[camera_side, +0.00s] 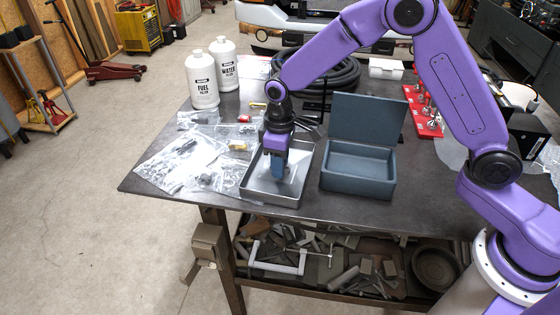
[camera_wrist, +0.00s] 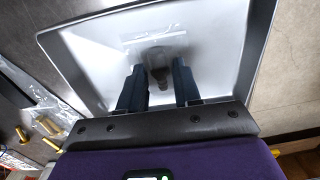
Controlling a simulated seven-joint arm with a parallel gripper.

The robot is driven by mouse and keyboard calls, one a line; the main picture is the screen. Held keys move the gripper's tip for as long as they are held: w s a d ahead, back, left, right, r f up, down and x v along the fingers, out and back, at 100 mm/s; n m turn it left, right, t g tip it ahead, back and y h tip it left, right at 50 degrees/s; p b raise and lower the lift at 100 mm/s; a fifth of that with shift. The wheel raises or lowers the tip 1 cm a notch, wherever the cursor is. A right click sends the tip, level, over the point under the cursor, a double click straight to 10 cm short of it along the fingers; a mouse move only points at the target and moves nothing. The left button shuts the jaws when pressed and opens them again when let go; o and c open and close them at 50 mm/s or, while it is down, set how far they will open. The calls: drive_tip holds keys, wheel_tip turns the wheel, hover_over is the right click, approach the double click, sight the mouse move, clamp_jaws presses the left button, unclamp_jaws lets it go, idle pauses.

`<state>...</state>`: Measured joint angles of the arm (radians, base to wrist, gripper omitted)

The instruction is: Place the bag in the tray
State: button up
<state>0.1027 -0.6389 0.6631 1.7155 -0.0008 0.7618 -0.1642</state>
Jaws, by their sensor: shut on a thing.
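The grey metal tray (camera_side: 270,201) lies on the table in the side view and fills much of the wrist view (camera_wrist: 85,62). My gripper (camera_side: 277,178) points down inside the tray's outline. In the wrist view my gripper (camera_wrist: 157,75) has its two dark fingers on either side of a clear bag (camera_wrist: 165,55) with a small dark part in it, and is shut on it. The bag is over the tray's floor; I cannot tell whether it touches it. In the side view my fingers partly hide the bag.
Several other clear bags (camera_side: 180,165) lie left of the tray. An open blue-grey box (camera_side: 357,183) stands close on the right. Two white bottles (camera_side: 203,82), a black hose coil (camera_side: 340,75) and a red tool rack (camera_side: 425,115) are farther back.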

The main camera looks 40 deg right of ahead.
drive_tip(key=o, duration=1)
drive_tip(key=shift+f, duration=0.1)
wheel_tip(320, 180, up, 12)
drive_tip(key=shift+r, duration=0.2)
drive_tip(key=shift+s, duration=0.1)
drive_tip(key=s+d+n, duration=0.1)
drive_tip(key=s+d, duration=0.3)
drive_tip(key=s, duration=0.6)
drive_tip(key=s+d+n, duration=0.2)
drive_tip(key=s+d, duration=0.3)
drive_tip(key=s, duration=0.6)
drive_tip(key=s+d+f+n, duration=0.1)
drive_tip(key=s+d, duration=0.4)
drive_tip(key=s, duration=0.5)
drive_tip(key=shift+s+n, duration=0.3)
drive_tip(key=shift+s, duration=0.05)
